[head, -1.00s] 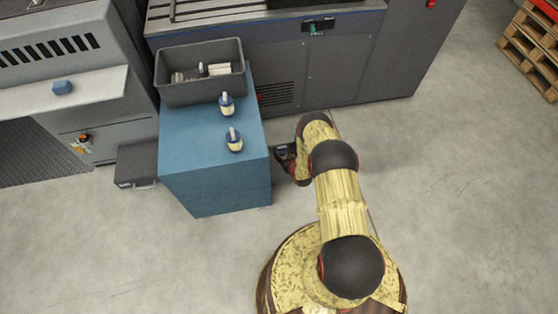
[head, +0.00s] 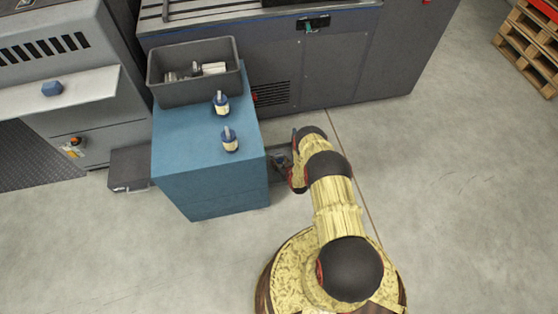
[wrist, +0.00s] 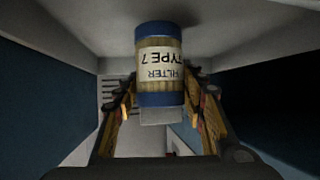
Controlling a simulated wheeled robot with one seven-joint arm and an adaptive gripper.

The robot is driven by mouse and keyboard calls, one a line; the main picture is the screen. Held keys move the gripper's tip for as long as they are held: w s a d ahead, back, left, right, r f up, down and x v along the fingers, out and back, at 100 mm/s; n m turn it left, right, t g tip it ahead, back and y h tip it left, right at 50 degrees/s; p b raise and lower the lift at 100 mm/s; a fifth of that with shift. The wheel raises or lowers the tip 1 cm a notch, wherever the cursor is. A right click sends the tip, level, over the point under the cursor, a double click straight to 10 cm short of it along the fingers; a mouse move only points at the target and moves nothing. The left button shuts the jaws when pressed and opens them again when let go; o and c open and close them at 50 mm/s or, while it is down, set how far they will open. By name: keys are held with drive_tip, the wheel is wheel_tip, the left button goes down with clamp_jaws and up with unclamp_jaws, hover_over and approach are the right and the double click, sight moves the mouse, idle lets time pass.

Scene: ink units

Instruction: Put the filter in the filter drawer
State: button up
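A filter (wrist: 160,72) with blue ends and a pale label reading "FILTER TYPE 7" shows in the wrist view. The label is upside down in the picture, with a pale grip tab below it. My gripper (wrist: 160,88) has a finger along each side of the filter and appears shut on it. In the head view my gripper (head: 281,161) is low beside the right side of the blue cabinet, partly hidden by my arm. The filter in it cannot be made out there. I cannot identify the filter drawer for certain.
A low dark box (head: 130,168) with a handle stands left of the cabinet. The dark machine (head: 345,70) stands behind. Open floor lies right.

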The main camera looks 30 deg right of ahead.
drive_tip(key=o, duration=0.5)
drive_tip(key=shift+r, duration=0.15)
